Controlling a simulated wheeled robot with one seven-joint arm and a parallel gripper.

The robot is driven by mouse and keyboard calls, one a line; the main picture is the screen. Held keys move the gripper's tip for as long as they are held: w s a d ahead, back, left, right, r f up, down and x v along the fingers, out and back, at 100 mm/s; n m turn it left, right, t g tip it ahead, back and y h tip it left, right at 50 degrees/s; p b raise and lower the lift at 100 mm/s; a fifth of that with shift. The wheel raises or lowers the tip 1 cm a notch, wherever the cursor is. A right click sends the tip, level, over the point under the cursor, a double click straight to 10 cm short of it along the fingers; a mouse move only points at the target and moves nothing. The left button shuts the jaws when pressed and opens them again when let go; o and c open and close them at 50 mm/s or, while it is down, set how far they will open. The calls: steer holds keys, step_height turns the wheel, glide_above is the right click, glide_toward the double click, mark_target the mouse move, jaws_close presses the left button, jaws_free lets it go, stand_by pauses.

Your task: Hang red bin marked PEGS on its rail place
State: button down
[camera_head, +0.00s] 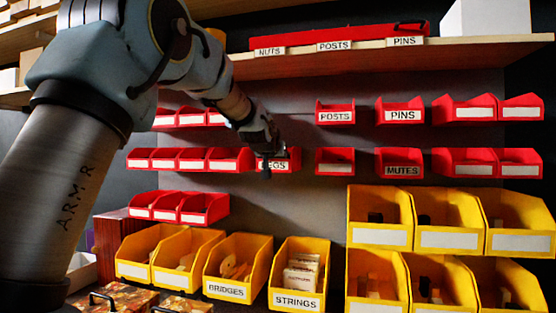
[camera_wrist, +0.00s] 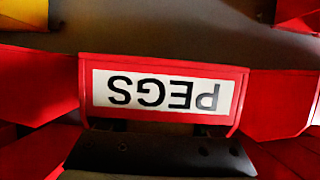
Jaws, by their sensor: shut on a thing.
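The red bin marked PEGS (camera_head: 293,160) is in the middle row of red bins on the grey back panel, its label partly covered by my gripper (camera_head: 268,152). My gripper is shut on this bin. In the wrist view the bin's label (camera_wrist: 163,93) reads upside down, and the dark jaw (camera_wrist: 160,152) lies against the bin just below it in the picture. The bin looks level and in line with its neighbours. The rail behind it is hidden, so I cannot tell whether it is hooked on or held just in front.
Unlabelled red bins stand close on the left (camera_head: 228,160) and right (camera_head: 335,161). Above right are the POSTS (camera_head: 335,104) and PINS (camera_head: 400,104) bins. Yellow bins, including STRINGS (camera_head: 300,265) and BRIDGES (camera_head: 240,255), stand below. A wooden shelf (camera_head: 470,50) runs above.

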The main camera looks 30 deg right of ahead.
steer(key=shift+c, duration=0.2)
jaws_free()
steer(key=shift+f, duration=0.15)
steer(key=b+v, duration=0.3)
steer(key=v, duration=0.8)
steer(key=a+f+n+g+y+p, duration=0.2)
steer(key=a+f+n+g+y, duration=0.3)
steer(key=a+f, duration=1.8)
steer(key=s+a+f+n+g+y, duration=0.1)
steer(key=s+a+f+y, duration=0.1)
steer(key=s+a+f, duration=0.4)
steer(key=s+a+f+n+g+y+p, duration=0.1)
steer(key=s+a+f+g, duration=0.1)
steer(key=s+a+f, duration=0.4)
steer(key=s+a, duration=0.3)
steer(key=a, duration=0.3)
steer(key=shift+s+y, duration=0.3)
steer(key=shift+y, duration=0.1)
steer(key=shift+f, duration=0.1)
